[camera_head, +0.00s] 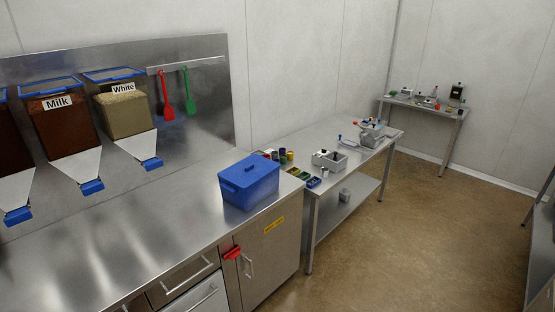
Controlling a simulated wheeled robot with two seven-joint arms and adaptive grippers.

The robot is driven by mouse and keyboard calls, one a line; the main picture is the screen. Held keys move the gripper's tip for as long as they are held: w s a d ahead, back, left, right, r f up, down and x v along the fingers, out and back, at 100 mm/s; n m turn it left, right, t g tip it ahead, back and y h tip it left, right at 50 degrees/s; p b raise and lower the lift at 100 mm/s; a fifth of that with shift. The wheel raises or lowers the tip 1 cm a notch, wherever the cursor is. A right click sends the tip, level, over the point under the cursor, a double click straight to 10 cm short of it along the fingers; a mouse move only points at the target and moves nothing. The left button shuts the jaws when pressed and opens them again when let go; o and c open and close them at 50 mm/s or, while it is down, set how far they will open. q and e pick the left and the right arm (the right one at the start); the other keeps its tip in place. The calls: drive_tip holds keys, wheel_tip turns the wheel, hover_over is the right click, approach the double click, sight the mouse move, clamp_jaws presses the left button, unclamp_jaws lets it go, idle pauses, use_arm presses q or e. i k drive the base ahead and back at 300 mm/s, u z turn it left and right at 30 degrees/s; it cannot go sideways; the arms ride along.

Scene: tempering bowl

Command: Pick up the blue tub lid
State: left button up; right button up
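A blue tub (251,190) stands on the right end of the steel counter. Its blue lid (248,169) lies on top and appears to cover it. A small handle shows on the lid. Neither of my grippers shows in the head view, so nothing is seen touching the tub or its lid.
The steel counter (130,235) is bare left of the tub. Milk (65,122) and White (124,113) dispensers hang above its back. Red (167,95) and green (188,92) spatulas hang on a rail. A steel table (318,147) with small items stands beyond. Open floor (420,220) lies right.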

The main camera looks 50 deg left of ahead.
sight(249, 171)
drive_tip(key=u, duration=0.45)
drive_tip(key=i, duration=1.05)
drive_tip(key=u, duration=1.8)
drive_tip(key=i, duration=0.9)
drive_tip(key=u, duration=0.75)
